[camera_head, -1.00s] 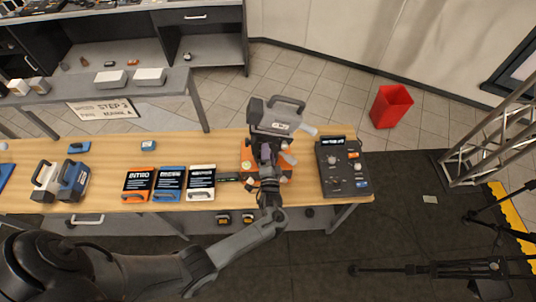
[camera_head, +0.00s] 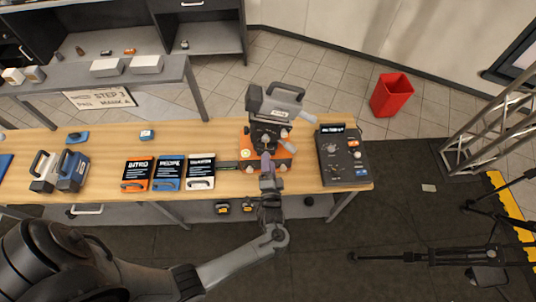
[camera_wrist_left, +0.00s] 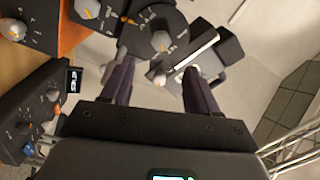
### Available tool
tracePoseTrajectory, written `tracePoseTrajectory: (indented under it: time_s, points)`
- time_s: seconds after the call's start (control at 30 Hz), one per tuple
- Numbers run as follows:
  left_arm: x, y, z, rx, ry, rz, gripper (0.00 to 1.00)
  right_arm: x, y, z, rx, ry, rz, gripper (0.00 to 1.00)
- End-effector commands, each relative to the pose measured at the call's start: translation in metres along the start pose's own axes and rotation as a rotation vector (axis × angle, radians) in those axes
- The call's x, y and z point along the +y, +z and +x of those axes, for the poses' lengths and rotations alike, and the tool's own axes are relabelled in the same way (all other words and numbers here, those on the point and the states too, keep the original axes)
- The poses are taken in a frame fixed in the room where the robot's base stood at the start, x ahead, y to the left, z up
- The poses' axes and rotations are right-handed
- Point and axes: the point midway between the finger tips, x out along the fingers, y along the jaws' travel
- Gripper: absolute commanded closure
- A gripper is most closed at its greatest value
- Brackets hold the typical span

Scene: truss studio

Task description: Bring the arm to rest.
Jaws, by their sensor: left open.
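My left arm (camera_head: 235,262) comes in from the lower left of the head view. Its gripper (camera_head: 267,160) is at the front of an orange-based machine (camera_head: 283,149) with a grey upper body and a handle. In the left wrist view the gripper (camera_wrist_left: 155,85) has its two dark fingers apart, with nothing held between them. The machine's dark knobbed part (camera_wrist_left: 150,22) shows beyond the fingertips. I cannot tell whether a finger touches it. My right gripper is not in view.
A black control box (camera_head: 341,160) with knobs stands right of the machine. Orange, blue and white-labelled boxes (camera_head: 168,173) stand to its left on the wooden table (camera_head: 108,145). A red bin (camera_head: 391,95) is on the floor. Tripods and a truss (camera_head: 490,130) are at the right.

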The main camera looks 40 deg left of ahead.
Motion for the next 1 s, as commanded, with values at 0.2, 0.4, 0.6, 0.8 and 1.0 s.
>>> tracePoseTrajectory:
  time_s: [0.2, 0.4, 0.6, 0.8, 1.0]
  points:
    - [0.0, 0.0, -0.014, 0.001, -0.001, -0.001, 0.4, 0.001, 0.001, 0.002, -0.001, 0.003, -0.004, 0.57]
    - [-0.001, 0.0, -0.016, 0.0, -0.001, 0.0, 0.4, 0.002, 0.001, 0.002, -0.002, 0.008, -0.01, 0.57]
    - [0.0, 0.0, -0.015, 0.0, -0.001, 0.0, 0.4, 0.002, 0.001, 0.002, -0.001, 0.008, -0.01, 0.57]
    - [0.005, 0.011, -0.024, -0.005, 0.015, 0.019, 0.4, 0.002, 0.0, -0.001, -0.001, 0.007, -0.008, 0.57]
    - [0.006, 0.067, -0.042, -0.029, 0.042, 0.09, 0.4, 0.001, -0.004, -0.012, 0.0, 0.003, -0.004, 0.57]
